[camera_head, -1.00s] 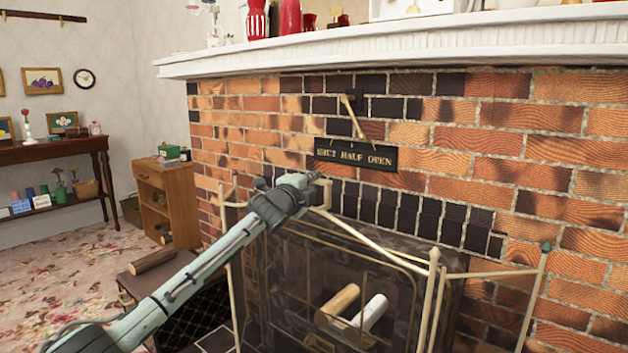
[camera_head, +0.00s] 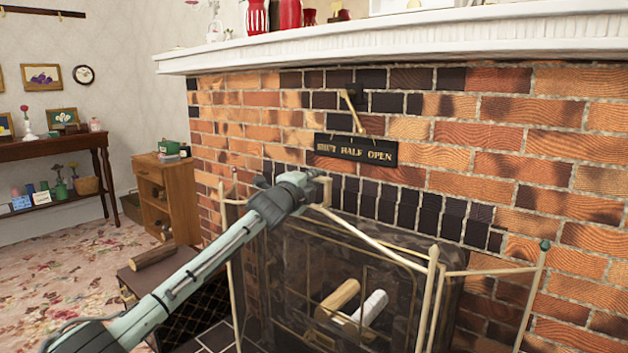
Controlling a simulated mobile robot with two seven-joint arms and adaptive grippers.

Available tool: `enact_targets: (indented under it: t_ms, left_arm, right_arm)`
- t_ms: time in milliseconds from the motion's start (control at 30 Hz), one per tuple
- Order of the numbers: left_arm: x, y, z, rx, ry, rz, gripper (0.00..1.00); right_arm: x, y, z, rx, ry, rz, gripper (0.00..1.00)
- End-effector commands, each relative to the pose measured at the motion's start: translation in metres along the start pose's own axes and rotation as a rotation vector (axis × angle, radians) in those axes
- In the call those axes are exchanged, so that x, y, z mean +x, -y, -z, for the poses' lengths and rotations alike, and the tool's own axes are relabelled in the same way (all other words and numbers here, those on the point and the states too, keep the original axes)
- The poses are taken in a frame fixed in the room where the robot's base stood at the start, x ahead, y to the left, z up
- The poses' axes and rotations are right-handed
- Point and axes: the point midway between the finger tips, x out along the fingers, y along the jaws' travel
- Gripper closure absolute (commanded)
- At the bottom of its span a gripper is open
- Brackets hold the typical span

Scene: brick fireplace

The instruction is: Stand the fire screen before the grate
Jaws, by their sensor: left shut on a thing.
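The fire screen (camera_head: 437,268) has a cream metal frame with folding side panels and see-through mesh. It stands upright before the fireplace opening, and logs (camera_head: 345,298) show through it. My left gripper (camera_head: 322,190) is at the top rail of the screen, near its left side, and is shut on it. The fingers are small and partly hidden by the arm. The grate itself is mostly hidden behind the screen. The screen's feet are mostly outside the picture or hidden, so I cannot tell whether they touch the floor. My right gripper is not in view.
A black damper sign (camera_head: 355,150) and brass lever (camera_head: 353,112) are on the brick wall above. A white mantel (camera_head: 420,45) juts out overhead. A dark box with a log (camera_head: 153,255) on it stands left of the hearth, near a wooden cabinet (camera_head: 166,195).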

Motion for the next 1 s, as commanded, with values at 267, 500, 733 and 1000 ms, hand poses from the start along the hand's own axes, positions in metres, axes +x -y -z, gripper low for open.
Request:
enact_targets:
  t_ms: [267,500,733,1000]
  left_arm:
    - [0.0,0.009,0.002,0.002,-0.005,0.018,1.0]
    - [0.0,0.007,0.002,0.002,-0.005,0.018,1.0]
    - [0.0,0.004,0.002,0.002,-0.005,0.018,1.0]
    - [0.0,0.001,0.002,0.001,-0.006,0.018,1.0]
  right_arm:
    - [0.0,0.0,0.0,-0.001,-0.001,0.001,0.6]
    - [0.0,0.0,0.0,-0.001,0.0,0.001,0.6]
    - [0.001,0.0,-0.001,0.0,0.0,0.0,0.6]
    - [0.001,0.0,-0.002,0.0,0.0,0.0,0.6]
